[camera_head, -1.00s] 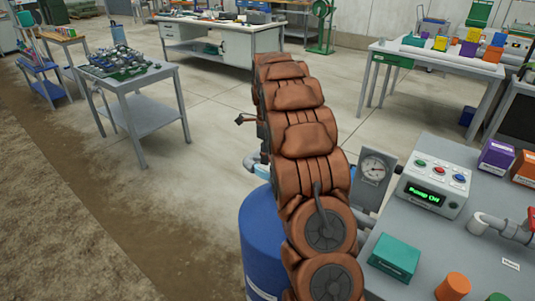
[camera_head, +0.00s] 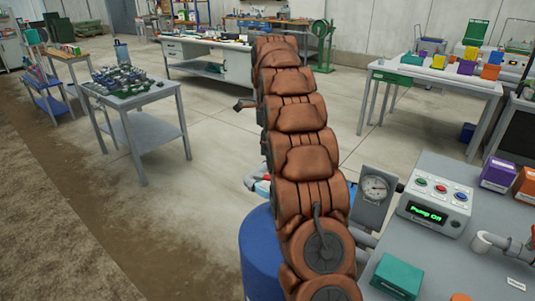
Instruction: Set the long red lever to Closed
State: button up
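The long red lever cannot be made out for sure. A small red part (camera_head: 267,177) shows beside a grey pipe (camera_head: 252,183), just left of my arm, and most of it is hidden. Another bit of red (camera_head: 532,241) shows on the pipe fitting at the right edge, cut off by the frame. My brown jointed arm rises through the middle and covers what is behind it. A dark tip, likely of my gripper (camera_head: 244,105), sticks out left of the arm, and its fingers are mostly hidden.
A blue drum (camera_head: 258,252) stands left of my arm's lower part. A pressure gauge (camera_head: 375,189) stands close right of the arm. The grey bench (camera_head: 455,265) carries a teal box (camera_head: 397,276) and purple and orange boxes. The floor at left is open.

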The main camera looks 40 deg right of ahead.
jog(key=shift+r, duration=0.55)
jog(key=s+a+r+n+p, duration=0.2)
jog(key=s+a+r+n, duration=0.1)
jog(key=s+a+n, duration=0.5)
jog(key=s+a+r+n+p, duration=0.2)
jog(key=s+a+n, duration=0.35)
jog(key=a, duration=0.45)
jog(key=s+a+f+n+p, duration=0.1)
jog(key=s+a+n, duration=0.2)
jog(key=s+n, duration=0.2)
jog(key=s+a+f+n+g+p, duration=0.1)
jog(key=s+a+n, duration=0.3)
jog(key=s, duration=0.8)
jog(key=s+a+f+n+p, duration=0.1)
jog(key=s+a+f+n, duration=0.2)
jog(key=s+n, duration=0.3)
jog(key=s+a, duration=0.1)
jog(key=s, duration=0.1)
jog(key=shift+s+g+p, duration=0.4)
